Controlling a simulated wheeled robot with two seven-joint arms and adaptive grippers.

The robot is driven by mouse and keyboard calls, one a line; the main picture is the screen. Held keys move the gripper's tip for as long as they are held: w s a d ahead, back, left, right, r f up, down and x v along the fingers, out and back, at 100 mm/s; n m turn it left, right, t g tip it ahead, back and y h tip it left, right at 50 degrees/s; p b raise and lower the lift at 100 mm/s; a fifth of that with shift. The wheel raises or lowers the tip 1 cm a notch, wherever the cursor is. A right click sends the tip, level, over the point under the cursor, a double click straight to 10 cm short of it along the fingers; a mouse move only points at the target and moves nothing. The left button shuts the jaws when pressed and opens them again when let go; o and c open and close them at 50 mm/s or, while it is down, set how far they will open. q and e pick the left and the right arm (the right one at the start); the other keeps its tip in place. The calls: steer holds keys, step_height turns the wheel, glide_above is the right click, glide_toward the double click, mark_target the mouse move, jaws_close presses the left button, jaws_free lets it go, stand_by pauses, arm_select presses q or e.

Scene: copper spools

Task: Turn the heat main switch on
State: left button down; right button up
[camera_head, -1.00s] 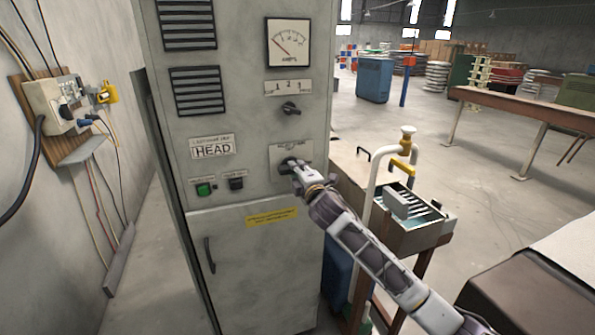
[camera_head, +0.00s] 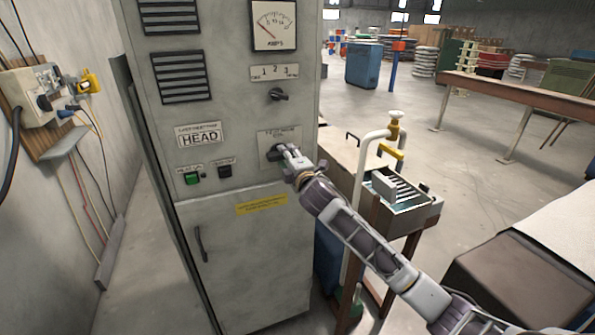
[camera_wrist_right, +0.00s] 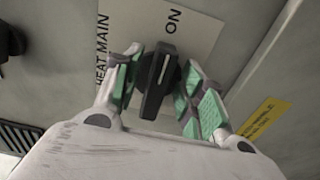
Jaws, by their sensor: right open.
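The heat main switch is a black rotary knob (camera_wrist_right: 158,80) on a pale label plate (camera_wrist_right: 200,30) marked "HEAT MAIN" and "ON" in the right wrist view. In the head view the plate (camera_head: 280,137) is on the grey cabinet's front, with the knob (camera_head: 272,154) partly hidden by my gripper. My right gripper (camera_wrist_right: 160,85) is open, with its green-padded fingers on either side of the knob. A small gap shows on the left side; contact on the right is unclear. It also shows in the head view (camera_head: 287,158). My left gripper is not in view.
The cabinet (camera_head: 250,240) also carries a three-position selector (camera_head: 278,95), an amps meter (camera_head: 274,25), a green button (camera_head: 192,178) and a black switch (camera_head: 225,171). A bench with pipes (camera_head: 350,165) stands close right of the cabinet. Open floor lies farther right.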

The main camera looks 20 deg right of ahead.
steer(key=s, duration=1.1)
steer(key=shift+s+d, duration=0.2)
stand_by(0.6)
